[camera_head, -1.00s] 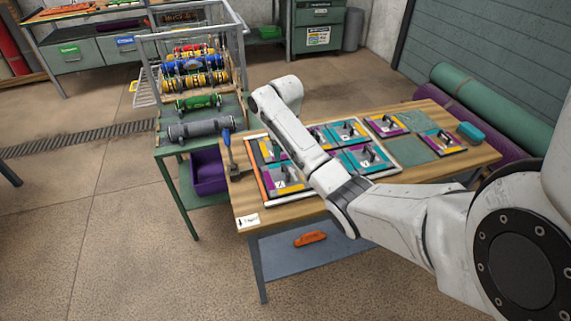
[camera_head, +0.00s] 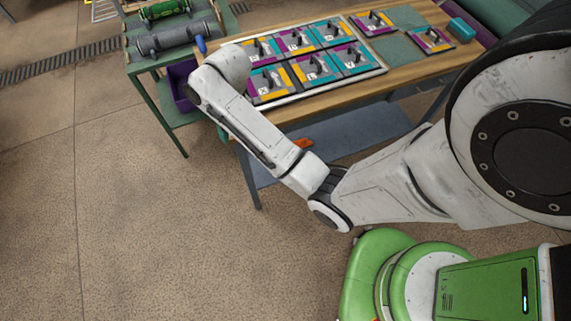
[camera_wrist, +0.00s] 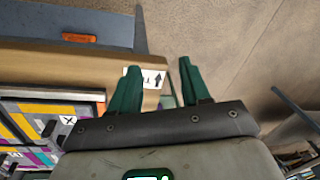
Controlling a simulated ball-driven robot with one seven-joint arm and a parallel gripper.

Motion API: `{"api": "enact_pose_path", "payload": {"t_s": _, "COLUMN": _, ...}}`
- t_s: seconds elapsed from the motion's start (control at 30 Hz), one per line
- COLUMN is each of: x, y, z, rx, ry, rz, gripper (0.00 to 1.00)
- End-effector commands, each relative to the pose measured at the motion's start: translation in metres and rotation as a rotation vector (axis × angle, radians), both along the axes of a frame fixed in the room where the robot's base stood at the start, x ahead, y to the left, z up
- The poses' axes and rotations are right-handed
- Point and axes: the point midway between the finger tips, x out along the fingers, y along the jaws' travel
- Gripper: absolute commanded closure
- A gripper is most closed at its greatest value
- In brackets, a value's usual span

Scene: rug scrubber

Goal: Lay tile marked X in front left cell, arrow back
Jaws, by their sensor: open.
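My gripper (camera_wrist: 158,58) is open and empty in the wrist view, its green fingers apart over the table's front left corner, near a white arrow label (camera_wrist: 147,78). A tile whose white label (camera_wrist: 68,121) looks like an X lies at the lower left. In the head view my gripper is hidden by my arm. A framed tray (camera_head: 384,69) holds two rows of tiles with dark handles. A tile with a white label (camera_head: 268,82) occupies its front left cell; its mark is too small to read there.
The wooden table (camera_head: 433,62) has bare greenish pads (camera_head: 397,48) and a teal block (camera_head: 460,28) at right. A green cart (camera_head: 150,72) with rollers stands close at left. An orange object (camera_wrist: 79,38) lies on the lower shelf. Open floor lies in front.

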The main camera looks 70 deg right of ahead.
Motion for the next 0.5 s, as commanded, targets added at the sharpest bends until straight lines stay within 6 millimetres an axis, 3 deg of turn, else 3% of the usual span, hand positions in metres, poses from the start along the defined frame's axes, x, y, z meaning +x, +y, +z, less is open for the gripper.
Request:
{"api": "enact_pose_path", "payload": {"t_s": 0.03, "x": -0.015, "y": 0.029, "z": -0.011, "rx": 0.004, "ry": -0.002, "rz": 0.048, "gripper": 0.53}}
{"api": "enact_pose_path", "payload": {"t_s": 0.2, "x": -0.075, "y": 0.092, "z": -0.029, "rx": -0.02, "ry": -0.01, "rz": 0.188, "gripper": 0.53}}
{"api": "enact_pose_path", "payload": {"t_s": 0.33, "x": -0.125, "y": 0.114, "z": -0.03, "rx": -0.062, "ry": -0.006, "rz": 0.288, "gripper": 0.53}}
{"api": "enact_pose_path", "payload": {"t_s": 0.5, "x": -0.171, "y": 0.119, "z": -0.022, "rx": -0.119, "ry": -0.001, "rz": 0.386, "gripper": 0.53}}
